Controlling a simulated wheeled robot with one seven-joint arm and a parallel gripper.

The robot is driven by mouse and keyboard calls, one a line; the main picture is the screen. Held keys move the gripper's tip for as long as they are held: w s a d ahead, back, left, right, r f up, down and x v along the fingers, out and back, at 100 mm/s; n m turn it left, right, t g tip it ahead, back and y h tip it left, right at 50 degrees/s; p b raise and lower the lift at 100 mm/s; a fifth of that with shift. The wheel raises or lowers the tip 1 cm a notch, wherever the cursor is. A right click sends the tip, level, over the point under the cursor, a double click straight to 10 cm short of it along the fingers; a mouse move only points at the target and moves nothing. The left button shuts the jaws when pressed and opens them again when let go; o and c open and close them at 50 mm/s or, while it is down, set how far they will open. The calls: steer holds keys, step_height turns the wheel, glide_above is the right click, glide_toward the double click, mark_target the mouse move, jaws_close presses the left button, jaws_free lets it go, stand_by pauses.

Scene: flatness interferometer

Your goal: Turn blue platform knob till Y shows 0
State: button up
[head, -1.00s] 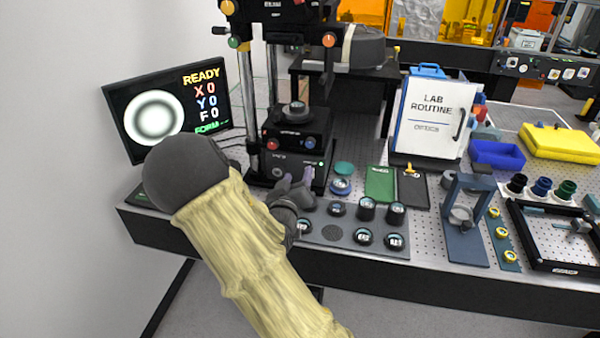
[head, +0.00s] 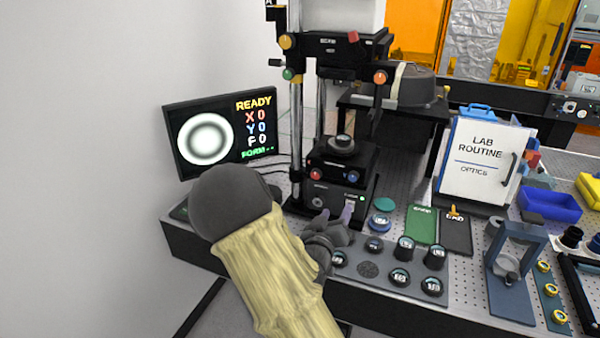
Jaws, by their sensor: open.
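The blue platform knob (head: 353,175) is on the front of the black platform (head: 342,158), to the right of a red knob (head: 317,173). The monitor (head: 222,127) reads READY, X 0, Y 0 and F 0, with dashes after FORM. It also shows round fringes, a bright ring around a grey centre. My gripper (head: 335,216) is open and empty, below and slightly left of the blue knob, in front of the instrument's base. It appears apart from the knob. Both fingertips show, and the knob is not hidden.
Lens holders (head: 400,277) stand on a grey plate just right of my gripper. An upright LAB ROUTINE board (head: 482,160) and a blue frame stand (head: 513,270) are farther right.

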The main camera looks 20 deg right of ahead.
stand_by(0.9)
steer(key=s+a+f+m+g+y, duration=0.1)
steer(key=s+a+f+g+y, duration=0.45)
steer(key=f+y, duration=0.2)
steer(key=s+a+r+n+g+y, duration=0.1)
steer(key=s+a+g+y, duration=0.1)
steer(key=s, duration=0.5)
steer(key=s+a+r+n+g+y, duration=0.1)
steer(key=s+a+g, duration=0.3)
steer(key=s, duration=0.4)
steer(key=shift+a+r+n+y, duration=0.35)
steer(key=shift+r+y, duration=0.1)
steer(key=shift+r, duration=0.25)
steer(key=shift+w, duration=0.1)
